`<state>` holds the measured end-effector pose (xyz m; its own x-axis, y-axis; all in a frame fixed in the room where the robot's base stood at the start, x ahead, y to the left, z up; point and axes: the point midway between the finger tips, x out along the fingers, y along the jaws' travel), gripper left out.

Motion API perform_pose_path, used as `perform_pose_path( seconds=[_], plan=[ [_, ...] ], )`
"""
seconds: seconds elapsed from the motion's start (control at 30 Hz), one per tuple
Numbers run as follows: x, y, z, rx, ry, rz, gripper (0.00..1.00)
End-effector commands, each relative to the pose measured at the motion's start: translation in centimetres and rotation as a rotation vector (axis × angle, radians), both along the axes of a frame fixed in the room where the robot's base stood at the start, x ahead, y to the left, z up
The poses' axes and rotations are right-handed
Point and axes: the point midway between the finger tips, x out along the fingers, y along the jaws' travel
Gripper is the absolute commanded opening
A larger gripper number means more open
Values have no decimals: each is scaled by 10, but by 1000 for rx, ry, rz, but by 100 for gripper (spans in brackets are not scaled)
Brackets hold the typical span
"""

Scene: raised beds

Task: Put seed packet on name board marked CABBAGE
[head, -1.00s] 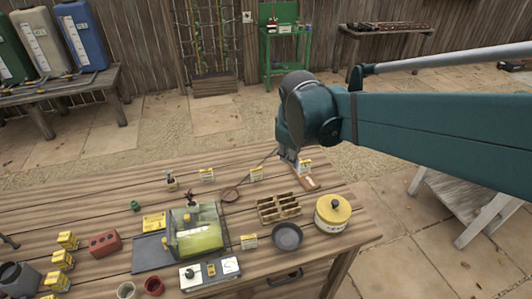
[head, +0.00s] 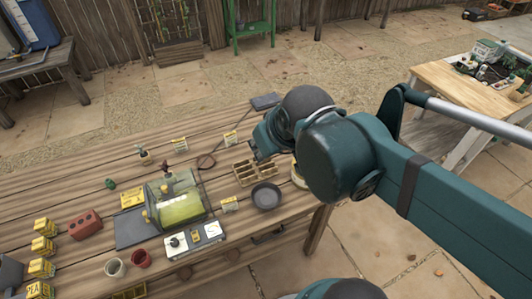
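Several small yellow-topped, packet-like items stand in a row at the left front of the table, one of them (head: 43,226) at the back of the row; the front one seems to read PEA.
The wooden tray (head: 240,176), dark pan (head: 266,196), clear-covered green box (head: 182,208), red brick (head: 85,225) and two cups crowd the table. A yellow tin (head: 298,178) is mostly behind my arm. The table's back left is fairly clear.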

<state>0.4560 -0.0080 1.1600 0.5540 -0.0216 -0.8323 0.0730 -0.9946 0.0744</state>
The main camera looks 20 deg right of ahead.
Motion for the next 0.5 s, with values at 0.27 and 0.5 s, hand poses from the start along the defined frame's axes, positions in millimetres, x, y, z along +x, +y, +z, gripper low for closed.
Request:
perform_pose_path(
  seconds=[0.27,0.5],
  plan=[
    [-18,7,-5,69,-32,-65,25],
    [-19,8,-6,77,-35,-73,25]
  ],
)
